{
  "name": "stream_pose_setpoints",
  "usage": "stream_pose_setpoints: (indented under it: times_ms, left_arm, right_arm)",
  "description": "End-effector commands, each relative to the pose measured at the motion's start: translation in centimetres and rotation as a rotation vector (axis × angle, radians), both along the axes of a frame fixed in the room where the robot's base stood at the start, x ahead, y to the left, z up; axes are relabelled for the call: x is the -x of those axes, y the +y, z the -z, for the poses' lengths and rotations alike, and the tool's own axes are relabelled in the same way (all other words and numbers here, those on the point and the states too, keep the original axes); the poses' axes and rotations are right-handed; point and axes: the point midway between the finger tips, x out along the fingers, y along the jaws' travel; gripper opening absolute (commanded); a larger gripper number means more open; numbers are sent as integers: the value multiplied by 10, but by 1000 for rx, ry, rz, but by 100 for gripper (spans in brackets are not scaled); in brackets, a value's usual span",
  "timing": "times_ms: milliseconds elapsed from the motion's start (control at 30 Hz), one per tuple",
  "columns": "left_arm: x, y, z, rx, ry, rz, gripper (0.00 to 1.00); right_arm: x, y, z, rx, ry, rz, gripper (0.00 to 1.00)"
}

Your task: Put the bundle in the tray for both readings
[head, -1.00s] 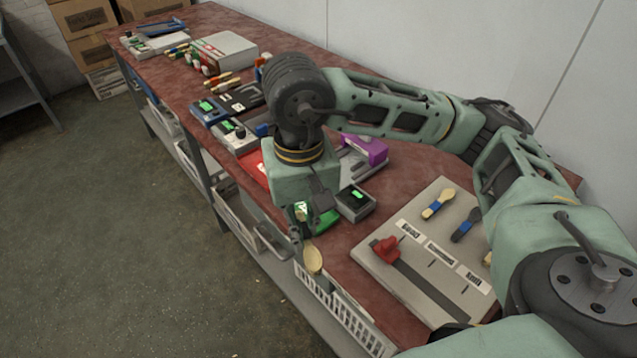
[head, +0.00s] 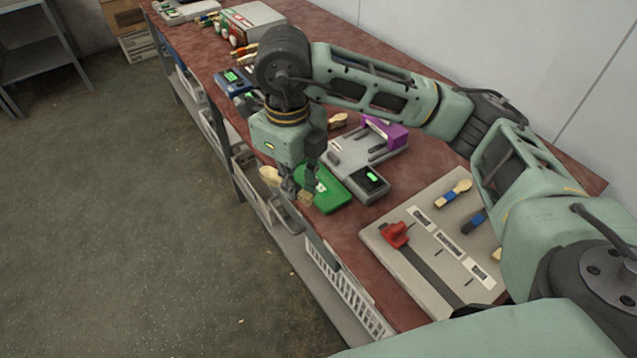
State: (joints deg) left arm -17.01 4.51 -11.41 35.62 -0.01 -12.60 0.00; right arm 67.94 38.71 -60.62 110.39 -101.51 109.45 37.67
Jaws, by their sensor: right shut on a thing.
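My right gripper (head: 291,187) is shut on the bundle of light wooden spoons and holds it above the front edge of the bench. The bundle's spoon bowls (head: 269,175) stick out to the left of the fingers, and a pale wooden part shows to their right. How many spoons it has cannot be told. A flat green tray (head: 331,195) lies on the bench just right of the gripper, partly covered by it. Beside it stands a grey device with a purple block (head: 384,133) and a small dark readout (head: 370,182) with a lit green display. My left gripper is not in view.
A grey board (head: 420,212) with a red clamp (head: 396,234), labels and blue-banded spoons (head: 453,193) lies at the front right. A blue meter (head: 232,79) and a white box (head: 252,20) stand farther back. White baskets (head: 345,290) sit below the bench.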

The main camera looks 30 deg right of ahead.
Motion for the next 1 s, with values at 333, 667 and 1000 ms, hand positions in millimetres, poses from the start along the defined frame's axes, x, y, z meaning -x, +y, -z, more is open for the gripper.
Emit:
stream_pose_setpoints:
  times_ms: [333,667,1000]
  left_arm:
    - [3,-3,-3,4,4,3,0]
    - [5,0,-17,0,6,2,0]
    - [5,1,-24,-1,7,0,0]
  right_arm:
    - [-12,-2,6,5,3,341,0]
    - [-45,-62,46,8,4,352,0]
    - [-67,-98,74,4,2,343,0]
